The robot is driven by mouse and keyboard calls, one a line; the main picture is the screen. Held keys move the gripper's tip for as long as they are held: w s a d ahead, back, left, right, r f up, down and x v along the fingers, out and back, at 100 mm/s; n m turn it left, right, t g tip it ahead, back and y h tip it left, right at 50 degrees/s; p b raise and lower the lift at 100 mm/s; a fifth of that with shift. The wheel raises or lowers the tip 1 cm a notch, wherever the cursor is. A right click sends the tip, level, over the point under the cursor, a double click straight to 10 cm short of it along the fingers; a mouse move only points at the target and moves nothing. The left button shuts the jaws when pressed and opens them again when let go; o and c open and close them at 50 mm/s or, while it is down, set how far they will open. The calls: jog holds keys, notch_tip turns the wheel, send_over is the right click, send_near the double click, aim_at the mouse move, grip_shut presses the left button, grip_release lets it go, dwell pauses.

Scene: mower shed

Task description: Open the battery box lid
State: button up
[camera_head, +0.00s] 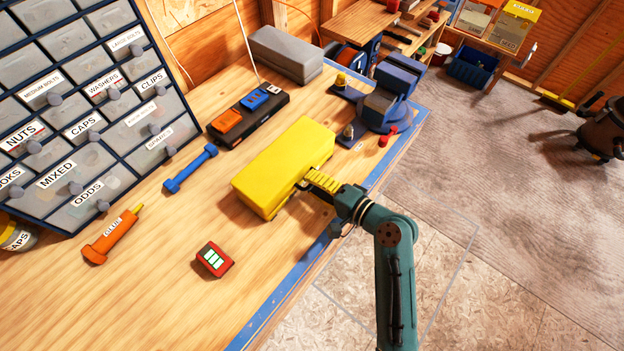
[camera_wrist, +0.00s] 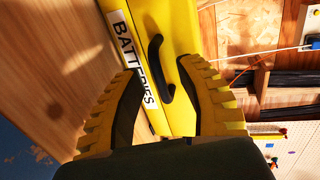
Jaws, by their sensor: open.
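The yellow battery box (camera_head: 283,165) sits on the wooden workbench near its blue front edge, with its lid down. In the wrist view the yellow box (camera_wrist: 170,25) fills the upper middle, with a white BATTERIES label (camera_wrist: 127,45) and a dark curved handle (camera_wrist: 158,68) on its face. My gripper (camera_head: 308,184) is at the box's right-hand side. In the wrist view my gripper (camera_wrist: 165,80) is open, its two yellow ribbed fingers on either side of the handle. I cannot tell whether they touch the handle or the box.
A red battery (camera_head: 214,260) lies on the bench in front of the box. A charger strip (camera_head: 247,117), grey case (camera_head: 285,54) and blue vise (camera_head: 390,92) stand behind it. A blue tool (camera_head: 190,169), orange glue tube (camera_head: 112,235) and drawer cabinet (camera_head: 80,105) are left.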

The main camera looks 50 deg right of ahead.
jog(key=shift+w+f, duration=0.1)
jog(key=shift+w, duration=0.25)
grip_shut()
